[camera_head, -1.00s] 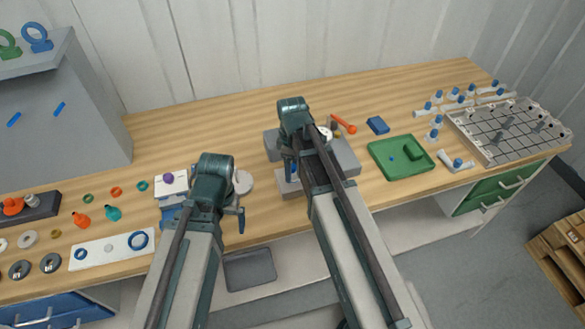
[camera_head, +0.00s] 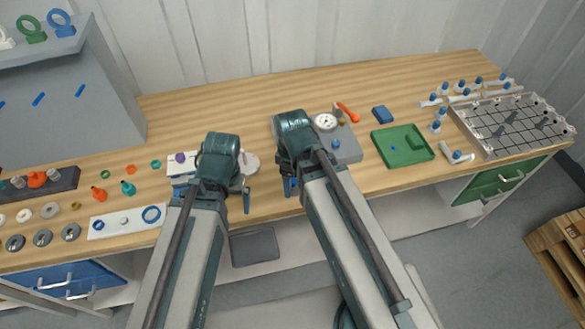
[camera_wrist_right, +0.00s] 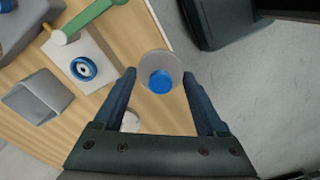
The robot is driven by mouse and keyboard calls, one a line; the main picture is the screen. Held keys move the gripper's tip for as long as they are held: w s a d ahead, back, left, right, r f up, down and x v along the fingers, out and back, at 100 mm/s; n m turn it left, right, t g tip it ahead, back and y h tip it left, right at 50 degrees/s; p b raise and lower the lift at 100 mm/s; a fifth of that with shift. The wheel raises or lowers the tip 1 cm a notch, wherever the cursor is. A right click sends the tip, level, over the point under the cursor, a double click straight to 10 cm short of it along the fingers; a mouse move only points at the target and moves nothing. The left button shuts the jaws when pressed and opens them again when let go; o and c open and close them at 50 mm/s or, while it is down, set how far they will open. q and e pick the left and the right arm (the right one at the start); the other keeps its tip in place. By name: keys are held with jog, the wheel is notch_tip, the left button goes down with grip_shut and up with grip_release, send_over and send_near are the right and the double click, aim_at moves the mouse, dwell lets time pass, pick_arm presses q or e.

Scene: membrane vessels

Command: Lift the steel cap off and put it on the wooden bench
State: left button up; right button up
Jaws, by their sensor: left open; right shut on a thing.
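The steel cap (camera_wrist_right: 151,61) is a round grey disc with a blue knob (camera_wrist_right: 160,81). In the right wrist view it sits between the fingers of my right gripper (camera_wrist_right: 159,77), which is shut on it. The cap is near the bench's front edge in that view; its height above the wooden bench (camera_wrist_right: 108,22) is hard to judge. In the head view my right gripper (camera_head: 290,186) is left of the grey gauge block, and the arm hides the cap. My left gripper (camera_head: 246,195) is open by the front edge, beside a pale disc (camera_head: 251,163).
A grey block (camera_head: 347,151) with a gauge (camera_head: 325,122) stands just right of my right gripper. A green tray (camera_head: 420,158) lies further right. A white block with a blue ring (camera_wrist_right: 83,68) and a grey box (camera_wrist_right: 37,97) show in the wrist view. The bench's back is clear.

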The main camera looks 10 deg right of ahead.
pick_arm(q)
jog(key=shift+s+a+r, duration=0.1)
jog(key=shift+s, duration=0.2)
pick_arm(e)
jog(key=shift+s+a, duration=0.3)
jog(key=shift+s, duration=0.5)
jog(key=shift+r, duration=0.1)
